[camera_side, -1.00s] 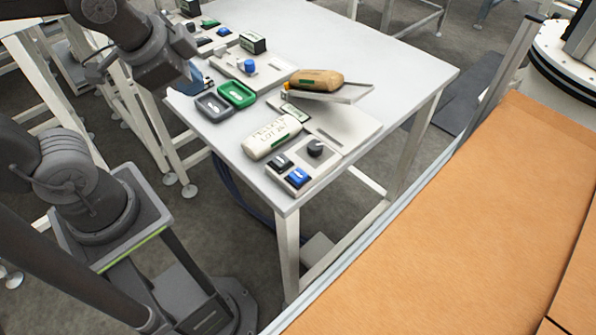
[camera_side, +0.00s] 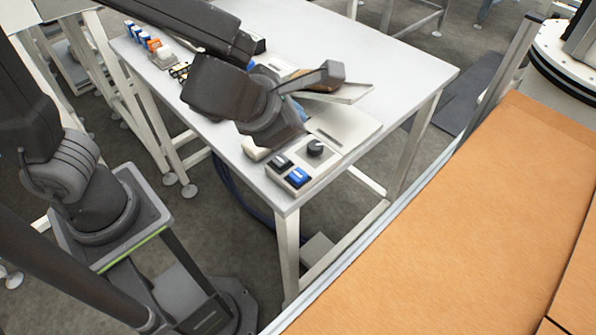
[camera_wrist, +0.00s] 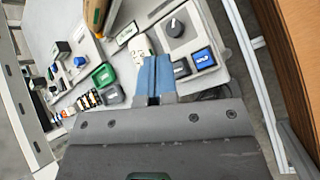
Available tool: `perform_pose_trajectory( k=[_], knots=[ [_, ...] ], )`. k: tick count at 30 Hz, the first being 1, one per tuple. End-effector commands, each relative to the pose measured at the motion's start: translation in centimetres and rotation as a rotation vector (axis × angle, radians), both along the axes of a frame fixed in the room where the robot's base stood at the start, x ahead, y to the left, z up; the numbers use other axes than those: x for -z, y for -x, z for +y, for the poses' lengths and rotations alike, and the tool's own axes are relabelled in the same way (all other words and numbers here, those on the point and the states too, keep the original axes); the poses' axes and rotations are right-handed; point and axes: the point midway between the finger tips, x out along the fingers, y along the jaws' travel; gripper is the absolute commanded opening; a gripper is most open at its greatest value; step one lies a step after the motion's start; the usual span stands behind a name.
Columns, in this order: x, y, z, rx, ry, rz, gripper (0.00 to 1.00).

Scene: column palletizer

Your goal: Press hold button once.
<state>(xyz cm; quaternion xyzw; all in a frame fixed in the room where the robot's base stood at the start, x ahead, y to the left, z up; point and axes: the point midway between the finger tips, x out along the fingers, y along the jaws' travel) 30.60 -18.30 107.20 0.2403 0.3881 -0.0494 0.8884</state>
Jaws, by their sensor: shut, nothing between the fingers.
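The control box (camera_side: 322,166) sits at the table's near corner, with a round dark dial (camera_side: 315,148), a dark button (camera_side: 280,162) and a blue button (camera_side: 297,176). In the wrist view, the blue button (camera_wrist: 203,59) has a white label that seems to read HOLD; the dark button (camera_wrist: 180,69) lies left of it. My gripper (camera_wrist: 154,62) is shut and empty, its blue fingers appearing just left of the dark button. In the side view my wrist hides most of the fingers, above and behind the box. I cannot tell their height; no button contact is visible.
A cream sack (camera_wrist: 140,46) lies beside the box, mostly hidden by my wrist in the side view. A tilted plate (camera_side: 350,95) carries a brown sack behind.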

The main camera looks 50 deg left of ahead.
Motion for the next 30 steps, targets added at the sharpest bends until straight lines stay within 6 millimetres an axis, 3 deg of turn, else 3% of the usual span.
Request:
perform_pose_trajectory(
  k=[6, 20, 30],
  knots=[
    [0.5, -0.2, -1.7, 0.175, -0.135, -0.006, 0.0],
    [0.9, -0.2, -1.7, 0.183, -0.144, -0.006, 0.0],
    [4.9, -0.2, -1.7, 0.184, -0.148, -0.002, 0.0]
  ],
)
